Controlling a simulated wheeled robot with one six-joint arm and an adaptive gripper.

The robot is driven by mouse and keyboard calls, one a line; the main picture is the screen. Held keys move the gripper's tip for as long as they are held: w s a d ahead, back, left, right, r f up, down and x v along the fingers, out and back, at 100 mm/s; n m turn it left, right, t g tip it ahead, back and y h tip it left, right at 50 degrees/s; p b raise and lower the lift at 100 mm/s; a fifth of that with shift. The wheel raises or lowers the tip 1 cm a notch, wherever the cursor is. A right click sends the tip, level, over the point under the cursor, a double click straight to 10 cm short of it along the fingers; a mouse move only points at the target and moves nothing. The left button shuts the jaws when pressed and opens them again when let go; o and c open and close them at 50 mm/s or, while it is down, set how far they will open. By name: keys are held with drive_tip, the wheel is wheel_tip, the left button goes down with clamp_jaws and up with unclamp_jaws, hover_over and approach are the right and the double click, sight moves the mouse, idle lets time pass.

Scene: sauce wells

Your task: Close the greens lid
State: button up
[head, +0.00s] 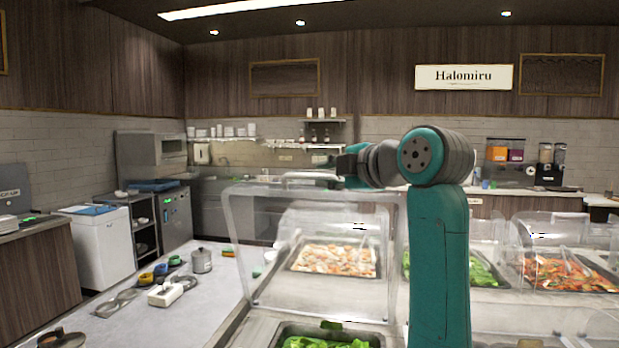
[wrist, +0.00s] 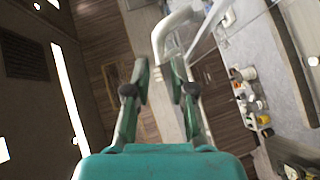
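The clear greens lid (head: 240,262) stands raised and tilted open in the head view, behind a tray of green leaves (head: 325,343) at the bottom edge. Its pale handle (head: 308,176) runs along the top edge. My gripper (head: 345,168) is at the right end of this handle, level with it. In the wrist view my gripper (wrist: 159,78) is open, its two dark-padded fingers apart. The pale curved handle (wrist: 168,32) shows just ahead of and between the fingertips; I cannot tell whether it touches them.
Behind the lid, a covered tray of mixed salad (head: 335,260) sits in the counter. More covered trays, with green leaves (head: 482,270) and orange shreds (head: 570,276), are at right.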

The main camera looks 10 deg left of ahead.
sight(312, 177)
drive_tip(key=x, duration=0.6)
drive_tip(key=shift+w+a, duration=0.2)
drive_tip(key=shift+a, duration=0.05)
clamp_jaws()
